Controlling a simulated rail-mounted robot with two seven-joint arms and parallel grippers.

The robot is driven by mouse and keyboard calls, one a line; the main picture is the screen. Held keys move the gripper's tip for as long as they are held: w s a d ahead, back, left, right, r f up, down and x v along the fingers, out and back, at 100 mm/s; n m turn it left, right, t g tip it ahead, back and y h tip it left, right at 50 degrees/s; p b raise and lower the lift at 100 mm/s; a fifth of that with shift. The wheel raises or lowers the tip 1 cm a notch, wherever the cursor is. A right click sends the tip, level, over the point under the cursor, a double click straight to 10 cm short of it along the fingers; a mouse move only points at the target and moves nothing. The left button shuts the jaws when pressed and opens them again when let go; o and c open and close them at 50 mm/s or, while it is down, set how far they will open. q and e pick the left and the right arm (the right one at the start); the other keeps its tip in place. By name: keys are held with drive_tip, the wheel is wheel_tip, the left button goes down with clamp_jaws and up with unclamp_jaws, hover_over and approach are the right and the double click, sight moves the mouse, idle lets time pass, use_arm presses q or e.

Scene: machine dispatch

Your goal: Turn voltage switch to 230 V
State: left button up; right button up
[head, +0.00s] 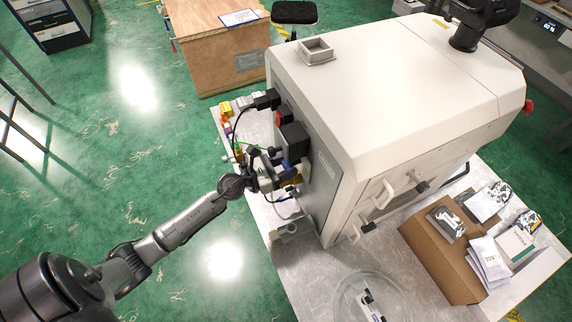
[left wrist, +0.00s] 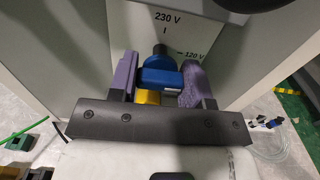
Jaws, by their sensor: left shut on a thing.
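The voltage switch is a blue knob (left wrist: 160,76) on a dark round stem, set on a pale plate (left wrist: 170,22) marked "230 V" at the top and "120 V" at the right. My left gripper (left wrist: 158,84) has its purple fingers on either side of the knob and is shut on it. A yellow piece shows below the knob between the fingers. Which mark the knob points to cannot be told. In the head view my left gripper (head: 280,172) is at the side of the white machine (head: 390,85) and mostly hides the switch. My right gripper is not in view.
A black plug and cable (head: 266,99) sit on the machine's side near the gripper. Loose coloured parts lie on the table beside it. Green floor is free at left.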

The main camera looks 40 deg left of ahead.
use_arm(q)
drive_tip(key=n+p, duration=0.1)
drive_tip(key=n, duration=0.2)
drive_tip(key=shift+r+p, duration=0.1)
drive_tip(key=shift+p, duration=0.3)
drive_tip(key=n+p, duration=0.2)
drive_tip(key=n, duration=0.3)
drive_tip(key=shift+n+p, duration=0.3)
drive_tip(key=shift+n, duration=0.1)
drive_tip(key=n+p, duration=0.1)
drive_tip(key=n, duration=0.2)
drive_tip(key=shift+n+p, duration=0.3)
drive_tip(key=n+p, duration=0.1)
drive_tip(key=n, duration=0.2)
drive_tip(key=shift+n+p, duration=0.55)
drive_tip(key=shift+n, duration=0.75)
